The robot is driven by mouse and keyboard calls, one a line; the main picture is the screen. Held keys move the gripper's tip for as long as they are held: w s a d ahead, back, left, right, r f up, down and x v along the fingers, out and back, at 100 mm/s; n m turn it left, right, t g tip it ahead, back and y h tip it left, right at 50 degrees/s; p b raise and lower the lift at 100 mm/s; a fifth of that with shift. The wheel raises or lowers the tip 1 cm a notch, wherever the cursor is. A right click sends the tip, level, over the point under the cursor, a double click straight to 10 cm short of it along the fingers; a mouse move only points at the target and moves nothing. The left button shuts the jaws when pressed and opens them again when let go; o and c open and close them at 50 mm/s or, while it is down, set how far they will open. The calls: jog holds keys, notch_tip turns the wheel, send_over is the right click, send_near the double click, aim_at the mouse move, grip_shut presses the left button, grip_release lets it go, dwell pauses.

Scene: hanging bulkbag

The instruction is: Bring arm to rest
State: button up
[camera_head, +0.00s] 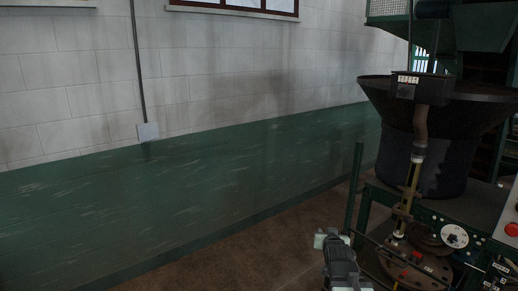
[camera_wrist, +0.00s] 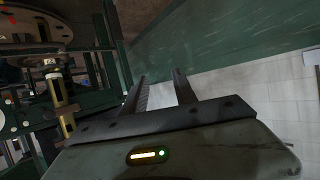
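My gripper (camera_wrist: 160,74) shows in the wrist view with its two dark fingers apart. I see nothing between them. The fingers point toward the green lower part of the wall, and the machine is to their left in that view.
A green-framed machine with a wide dark hopper (camera_head: 434,160) fills the right side of the head view. A grey ribbed part (camera_head: 341,262) sticks up at the bottom. The green and white wall (camera_head: 200,190) runs across the back. Brown floor (camera_head: 255,255) is clear beside the wall.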

jog(key=s+a+f+n+g+y+b, duration=0.1)
jog(key=s+a+f+g, duration=0.2)
jog(key=a+f, duration=0.2)
jog(key=s+a+f+n+g+y, duration=0.1)
jog(key=s+a+f+g, duration=0.1)
jog(key=s+a+f, duration=0.3)
jog(key=s+f+g, duration=0.3)
jog(key=s+g, duration=0.1)
jog(key=s, duration=0.2)
jog(key=s+f+g, duration=0.2)
jog(key=s+g, duration=0.2)
jog(key=s, duration=0.3)
jog(key=shift+s+f, duration=0.15)
jog(key=shift+f, duration=0.25)
jog(key=shift+d, duration=0.15)
